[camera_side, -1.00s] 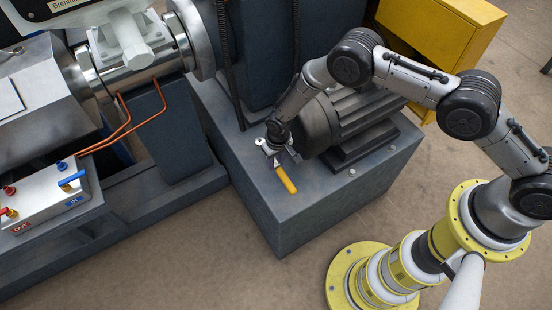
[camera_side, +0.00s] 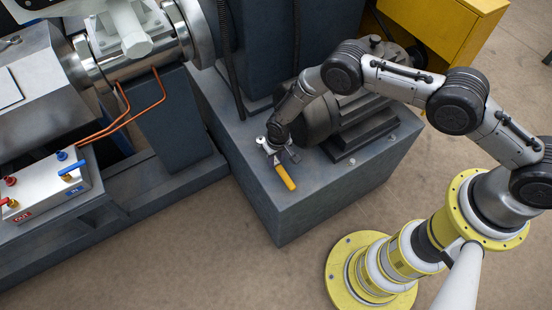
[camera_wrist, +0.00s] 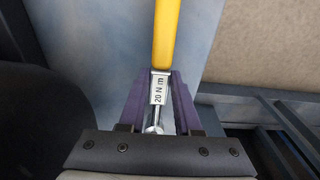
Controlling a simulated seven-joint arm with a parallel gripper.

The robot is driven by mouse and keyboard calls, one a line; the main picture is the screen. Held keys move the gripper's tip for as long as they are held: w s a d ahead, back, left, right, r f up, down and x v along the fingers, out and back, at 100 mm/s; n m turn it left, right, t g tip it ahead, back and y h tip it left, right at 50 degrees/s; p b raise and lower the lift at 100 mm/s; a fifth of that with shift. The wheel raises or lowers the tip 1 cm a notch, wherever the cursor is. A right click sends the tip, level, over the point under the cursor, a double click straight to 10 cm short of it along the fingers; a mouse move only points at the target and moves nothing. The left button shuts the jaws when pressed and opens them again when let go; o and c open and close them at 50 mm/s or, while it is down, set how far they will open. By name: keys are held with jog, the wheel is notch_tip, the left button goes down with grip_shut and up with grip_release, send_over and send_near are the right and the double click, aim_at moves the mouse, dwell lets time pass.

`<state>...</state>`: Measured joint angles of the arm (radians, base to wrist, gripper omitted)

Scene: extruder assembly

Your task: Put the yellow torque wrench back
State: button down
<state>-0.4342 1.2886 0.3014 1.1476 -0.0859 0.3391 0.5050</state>
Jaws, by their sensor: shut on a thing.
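The torque wrench has a yellow handle (camera_side: 285,177) and a silver shaft. In the side view it is at my gripper (camera_side: 275,151), over the top of the grey machine base near its front left edge. In the wrist view the yellow handle (camera_wrist: 166,35) points away from me, and the shaft marked "20 N m" lies between my two purple fingers (camera_wrist: 160,100). The fingers are shut on the shaft. I cannot tell whether the wrench touches the surface beneath it.
A dark motor (camera_side: 345,118) stands on the grey base (camera_side: 300,215) just right of my gripper. A dark column (camera_side: 262,50) rises behind it. A white box with red and blue valves (camera_side: 45,185) is at far left. A yellow cabinet (camera_side: 455,25) stands at the back.

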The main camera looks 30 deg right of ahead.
jog(key=shift+w+f, duration=0.1)
jog(key=shift+f, duration=0.9)
dwell(0.5)
jog(key=c, duration=0.5)
grip_release()
